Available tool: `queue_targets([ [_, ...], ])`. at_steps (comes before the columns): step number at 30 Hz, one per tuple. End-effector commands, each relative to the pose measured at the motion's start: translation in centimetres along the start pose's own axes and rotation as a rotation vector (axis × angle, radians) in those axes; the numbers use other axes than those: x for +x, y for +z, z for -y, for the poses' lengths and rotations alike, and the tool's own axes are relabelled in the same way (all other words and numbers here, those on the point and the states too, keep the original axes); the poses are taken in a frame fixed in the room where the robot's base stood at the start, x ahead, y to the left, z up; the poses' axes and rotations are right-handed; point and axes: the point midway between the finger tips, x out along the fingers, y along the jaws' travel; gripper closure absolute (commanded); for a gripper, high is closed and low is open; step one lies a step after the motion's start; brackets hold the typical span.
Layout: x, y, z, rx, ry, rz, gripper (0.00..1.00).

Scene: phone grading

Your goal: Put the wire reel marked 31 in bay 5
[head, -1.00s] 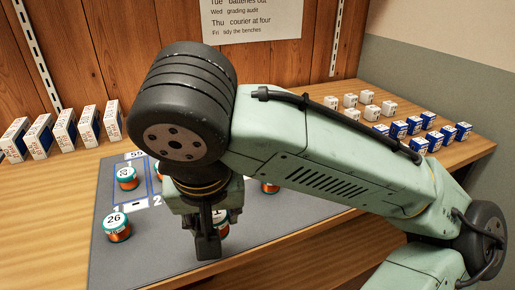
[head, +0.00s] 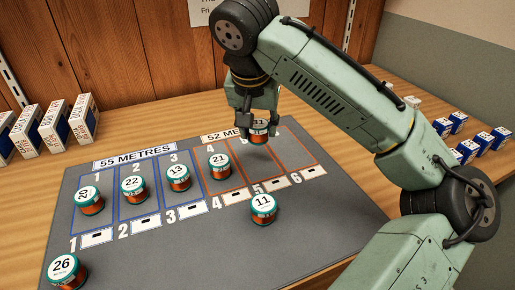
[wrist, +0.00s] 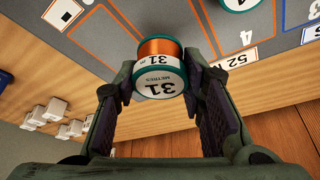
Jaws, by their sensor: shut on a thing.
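The wire reel marked 31 (wrist: 160,68), with orange wire and teal-and-white ends, is between my gripper's fingers in the wrist view. My gripper (head: 257,118) is shut on it. In the head view the reel (head: 258,131) hangs over the far part of bay 5 (head: 266,172), with a shadow on the mat beneath it. Its gap above the mat is hard to judge. Bay 5 is an orange-outlined bay, the middle one under the 52 METRES sign, and no reel lies in it.
Reel 21 (head: 218,166) stands in bay 4, left of bay 5. Bay 6 (head: 297,150) on the right is empty. Reel 11 (head: 264,209) stands in front of bay 5's label. Reels 20 (head: 89,202), 22 (head: 134,190) and 13 (head: 178,178) fill the blue bays. Reel 26 (head: 66,272) stands front left.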

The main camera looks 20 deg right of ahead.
Motion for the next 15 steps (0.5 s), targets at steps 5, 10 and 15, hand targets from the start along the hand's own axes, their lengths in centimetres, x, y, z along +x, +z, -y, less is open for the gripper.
queue_targets([
  [5,2.2,0.9,-0.1,0.002,0.002,-0.001,0.89],
  [10,3.5,1.5,-0.1,0.001,0.001,0.0,0.89],
  [15,5.7,2.4,-0.1,0.001,0.001,-0.001,0.89],
])
